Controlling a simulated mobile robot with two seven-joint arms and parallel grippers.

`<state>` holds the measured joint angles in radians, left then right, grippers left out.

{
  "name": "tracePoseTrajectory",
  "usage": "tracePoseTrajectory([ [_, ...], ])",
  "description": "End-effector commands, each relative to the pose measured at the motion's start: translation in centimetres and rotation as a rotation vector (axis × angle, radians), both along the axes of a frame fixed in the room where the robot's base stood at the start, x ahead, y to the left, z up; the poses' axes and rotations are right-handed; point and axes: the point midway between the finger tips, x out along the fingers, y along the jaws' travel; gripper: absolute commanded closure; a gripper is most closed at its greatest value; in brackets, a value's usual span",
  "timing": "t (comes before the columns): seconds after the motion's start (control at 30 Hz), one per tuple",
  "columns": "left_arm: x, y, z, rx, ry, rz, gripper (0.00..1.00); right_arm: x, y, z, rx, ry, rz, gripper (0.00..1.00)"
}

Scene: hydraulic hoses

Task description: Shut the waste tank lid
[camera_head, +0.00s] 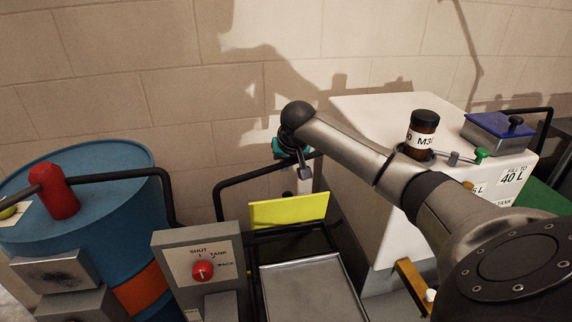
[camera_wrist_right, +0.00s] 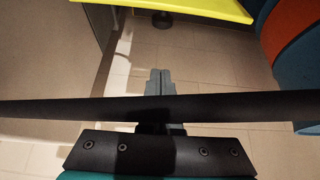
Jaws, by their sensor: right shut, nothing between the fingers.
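A yellow panel (camera_head: 290,210) stands tilted up at the back of a black frame in the head view; its edge crosses the top of the wrist view (camera_wrist_right: 170,8). I cannot tell for sure whether it is the waste tank lid. A blue lid (camera_head: 500,123) with a black knob lies over a steel box on the white tank (camera_head: 350,125). My right gripper (camera_head: 304,174) points down just above the yellow panel, beside a black bar (camera_head: 240,183). It is shut and empty in the wrist view (camera_wrist_right: 160,78). My left gripper is not in view.
A grey tray (camera_head: 310,290) lies in front of the yellow panel. A brown bottle (camera_head: 423,128) stands behind my right arm.

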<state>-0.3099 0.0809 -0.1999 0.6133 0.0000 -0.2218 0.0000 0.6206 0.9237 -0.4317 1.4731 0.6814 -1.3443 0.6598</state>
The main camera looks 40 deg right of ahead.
Motion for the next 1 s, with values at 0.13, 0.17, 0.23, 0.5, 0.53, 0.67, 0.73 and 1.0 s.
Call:
tracePoseTrajectory([
  [0.13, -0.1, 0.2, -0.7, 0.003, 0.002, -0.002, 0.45, 1.1, -0.5, -2.2, 0.001, 0.001, -0.001, 1.00],
  [0.17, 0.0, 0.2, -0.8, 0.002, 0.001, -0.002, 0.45, 1.3, -0.6, -2.5, 0.002, 0.000, 0.000, 1.00],
  [0.23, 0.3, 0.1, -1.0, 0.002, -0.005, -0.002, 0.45, 1.8, -0.9, -3.3, 0.000, 0.000, -0.001, 1.00],
  [0.5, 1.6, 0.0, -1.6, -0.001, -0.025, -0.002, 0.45, 2.7, -1.5, -5.9, -0.004, 0.001, 0.003, 1.00],
  [0.53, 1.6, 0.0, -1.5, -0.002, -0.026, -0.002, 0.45, 2.4, -1.3, -5.8, -0.004, 0.000, 0.005, 1.00],
  [0.67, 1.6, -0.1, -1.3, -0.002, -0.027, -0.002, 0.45, 1.3, -0.8, -6.1, -0.005, 0.001, 0.004, 1.00],
  [0.73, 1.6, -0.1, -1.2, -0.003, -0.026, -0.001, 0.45, 0.7, -0.5, -6.2, -0.005, 0.001, 0.004, 1.00],
  [1.0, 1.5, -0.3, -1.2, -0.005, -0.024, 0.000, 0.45, -0.4, 0.1, -6.4, -0.002, 0.000, 0.003, 1.00],
])
